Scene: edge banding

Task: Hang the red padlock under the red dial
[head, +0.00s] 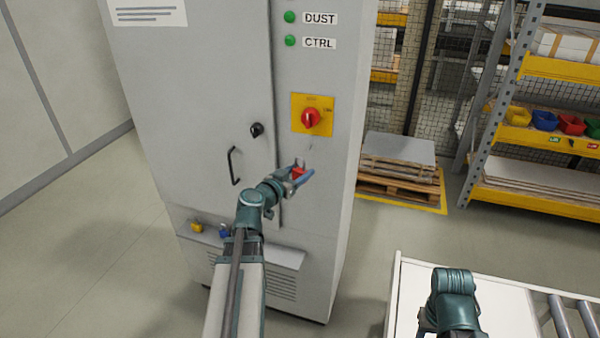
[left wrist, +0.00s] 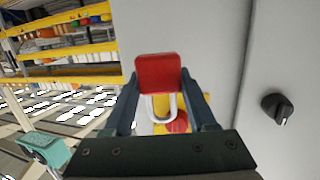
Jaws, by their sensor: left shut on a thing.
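The red padlock (head: 298,172) is between the fingers of my left gripper (head: 301,176), which is shut on it in front of the grey cabinet. In the left wrist view the padlock's red body (left wrist: 158,75) and silver shackle (left wrist: 150,108) show between the fingers. The red dial (head: 311,119) sits on a yellow plate (head: 298,99) on the cabinet, above the padlock in the head view and apart from it. In the left wrist view the dial (left wrist: 178,123) is partly hidden behind the shackle and gripper. My right gripper is out of view; only part of its arm shows.
A ledge (head: 270,252) low on the cabinet holds a yellow padlock (head: 197,227) and a blue one (head: 223,232). A black knob (head: 257,130) and black handle (head: 234,166) are left of the dial. A white table (head: 410,290) with rollers stands at the lower right.

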